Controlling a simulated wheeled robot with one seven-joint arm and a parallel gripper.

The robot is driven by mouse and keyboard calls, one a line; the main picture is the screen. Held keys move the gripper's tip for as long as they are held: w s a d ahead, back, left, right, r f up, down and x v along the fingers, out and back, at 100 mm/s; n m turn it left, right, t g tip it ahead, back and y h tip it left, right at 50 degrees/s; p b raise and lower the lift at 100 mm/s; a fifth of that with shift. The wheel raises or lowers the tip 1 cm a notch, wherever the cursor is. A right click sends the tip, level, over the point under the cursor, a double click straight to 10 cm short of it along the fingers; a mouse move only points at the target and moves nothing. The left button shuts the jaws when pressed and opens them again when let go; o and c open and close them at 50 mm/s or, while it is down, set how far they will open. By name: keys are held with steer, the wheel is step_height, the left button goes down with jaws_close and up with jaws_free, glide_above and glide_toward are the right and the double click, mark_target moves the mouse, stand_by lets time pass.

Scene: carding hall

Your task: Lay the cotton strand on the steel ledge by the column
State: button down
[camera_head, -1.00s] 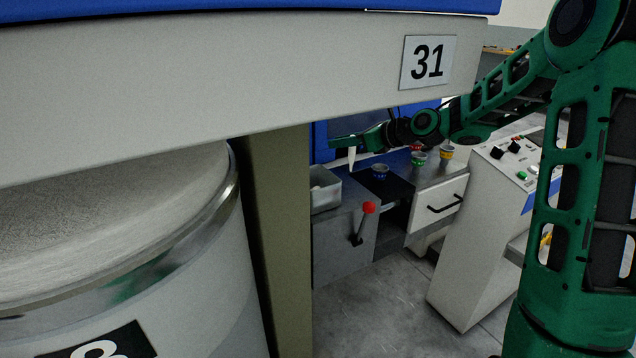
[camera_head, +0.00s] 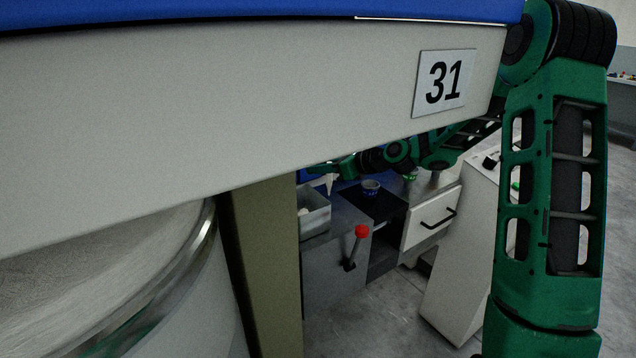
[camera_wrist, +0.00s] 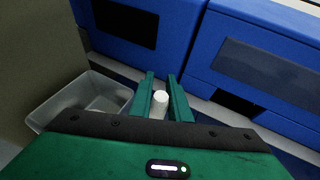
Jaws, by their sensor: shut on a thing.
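My gripper (camera_wrist: 161,82) is shut on the white cotton strand (camera_wrist: 160,99), whose pale round end shows between the green fingers in the wrist view. In the head view the strand (camera_head: 330,184) hangs as a short white piece below my gripper (camera_head: 329,174), over the bench near the grey bin. The olive column (camera_head: 266,265) stands left of the bench. The grey steel surface (camera_head: 344,219) beside the bin is partly visible; I cannot tell whether it is the named ledge.
An open grey bin (camera_head: 315,222) stands between column and gripper; it also shows in the wrist view (camera_wrist: 62,101). A red-knobbed lever (camera_head: 361,232) rises in front. The machine beam with plate 31 (camera_head: 444,83) hangs above, close to my arm.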

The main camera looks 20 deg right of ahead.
steer(key=shift+f, duration=1.85)
steer(key=shift+f, duration=0.1)
steer(key=c, duration=1.7)
jaws_free()
steer(key=shift+o, duration=0.2)
steer(key=v, duration=1.2)
steer(key=shift+s, duration=0.1)
